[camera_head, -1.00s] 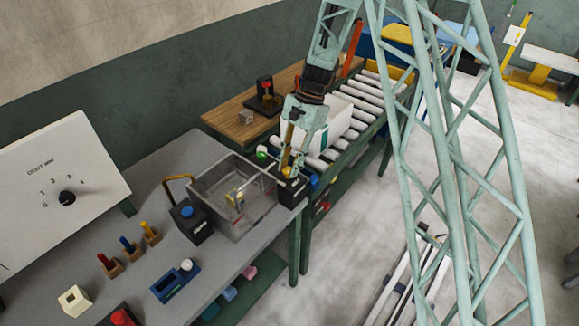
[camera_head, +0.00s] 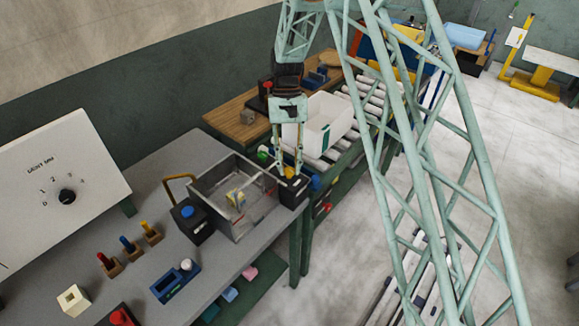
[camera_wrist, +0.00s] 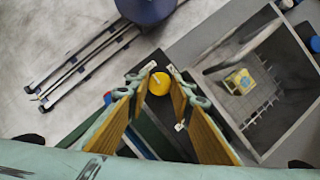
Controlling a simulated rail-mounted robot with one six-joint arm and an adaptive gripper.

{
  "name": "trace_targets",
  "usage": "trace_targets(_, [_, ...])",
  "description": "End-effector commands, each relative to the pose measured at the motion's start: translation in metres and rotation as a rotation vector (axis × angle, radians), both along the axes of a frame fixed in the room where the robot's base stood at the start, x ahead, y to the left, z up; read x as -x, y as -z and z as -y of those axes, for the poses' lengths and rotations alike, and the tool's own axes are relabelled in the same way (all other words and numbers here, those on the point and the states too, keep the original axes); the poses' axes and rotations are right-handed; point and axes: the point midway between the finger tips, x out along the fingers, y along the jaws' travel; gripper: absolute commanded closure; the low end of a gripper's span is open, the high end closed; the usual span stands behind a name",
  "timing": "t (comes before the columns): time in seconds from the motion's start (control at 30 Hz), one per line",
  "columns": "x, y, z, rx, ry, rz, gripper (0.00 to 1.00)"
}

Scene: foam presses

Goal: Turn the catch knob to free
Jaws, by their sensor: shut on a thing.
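A round yellow knob (camera_wrist: 159,83) shows between the fingertips in the wrist view; I take it to be the catch knob. My gripper (camera_wrist: 160,80) is shut on it, one finger at each side. In the head view my gripper (camera_head: 288,174) points straight down over a small black block (camera_head: 293,192) at the corner of the grey bench. I cannot read which way the knob is turned.
A grey open tray (camera_head: 213,216) stands left of the gripper, with a yellow-and-blue part inside. A black box with a blue button (camera_head: 188,214) is in front of it. A white bin (camera_head: 333,122) sits on the rollers behind. Open floor lies to the right.

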Motion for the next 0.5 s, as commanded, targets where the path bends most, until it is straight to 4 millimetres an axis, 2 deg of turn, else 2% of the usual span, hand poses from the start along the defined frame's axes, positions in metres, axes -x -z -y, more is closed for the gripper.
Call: trace_targets(0.5, [0.0007, 0.0008, -0.0001, 0.000, -0.042, -0.001, 0.89])
